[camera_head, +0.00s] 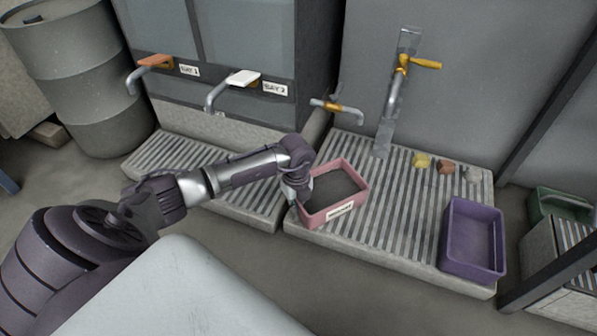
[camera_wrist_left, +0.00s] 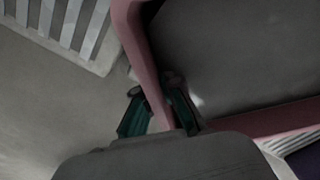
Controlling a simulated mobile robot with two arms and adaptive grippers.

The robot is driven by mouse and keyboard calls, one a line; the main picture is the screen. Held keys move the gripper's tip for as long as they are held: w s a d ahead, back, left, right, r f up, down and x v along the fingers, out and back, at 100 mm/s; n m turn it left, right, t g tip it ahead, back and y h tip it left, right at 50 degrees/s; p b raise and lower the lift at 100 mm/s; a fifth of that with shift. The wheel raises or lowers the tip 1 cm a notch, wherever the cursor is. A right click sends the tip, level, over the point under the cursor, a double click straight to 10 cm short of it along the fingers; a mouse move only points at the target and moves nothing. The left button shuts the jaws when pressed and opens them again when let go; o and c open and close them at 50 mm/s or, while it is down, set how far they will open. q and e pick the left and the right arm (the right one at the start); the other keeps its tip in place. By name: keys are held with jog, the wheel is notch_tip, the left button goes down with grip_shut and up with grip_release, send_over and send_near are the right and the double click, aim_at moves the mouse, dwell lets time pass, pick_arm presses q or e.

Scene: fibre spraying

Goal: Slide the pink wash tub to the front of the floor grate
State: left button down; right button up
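The pink wash tub (camera_head: 356,206) sits upright at the left front part of the ribbed floor grate (camera_head: 400,237), with dark contents and a white label on its front. My left gripper (camera_head: 297,199) is at the tub's left side, near the front corner. In the left wrist view, the fingers of my left gripper (camera_wrist_left: 156,88) lie on both sides of the tub's pink wall (camera_wrist_left: 137,42) and look closed onto it. Part of the fingers is hidden behind the gripper body. My right gripper is not in view.
A purple tub (camera_head: 459,263) stands at the grate's right front. Several small lumps (camera_head: 445,167) lie along the back right. A pipe with a yellow-handled tap (camera_head: 402,68) rises behind. Bare grate lies between the two tubs.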

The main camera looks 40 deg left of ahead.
pick_arm(q)
jog(key=c, duration=1.2)
grip_release()
jog(key=shift+c, duration=0.2)
notch_tip(320, 180, up, 12)
jog(key=shift+r, duration=0.1)
